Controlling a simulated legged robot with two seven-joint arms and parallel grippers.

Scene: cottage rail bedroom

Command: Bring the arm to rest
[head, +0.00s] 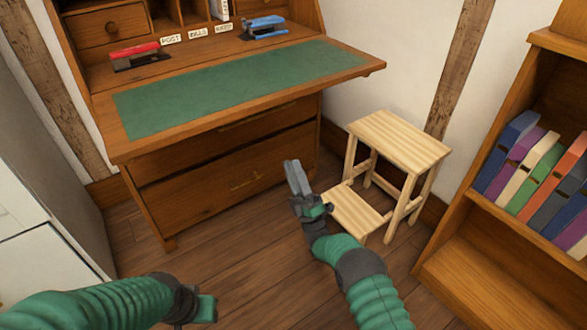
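My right arm (372,290) is green and grey and reaches up from the bottom right. Its gripper (296,175) is over the floor in front of the desk drawers, left of the wooden step stool. Its two grey fingers lie side by side, shut, with nothing seen between them. My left arm (95,305) comes in low from the left. Its gripper (200,308) shows only as a dark and green end near the bottom edge; its fingers cannot be made out.
A wooden desk with a green writing mat (230,88) holds a red stapler (135,54) and a blue stapler (263,26). The step stool (400,138) stands right of the desk. A bookcase (480,262) with several binders is at right. Bare floor (225,240) lies between.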

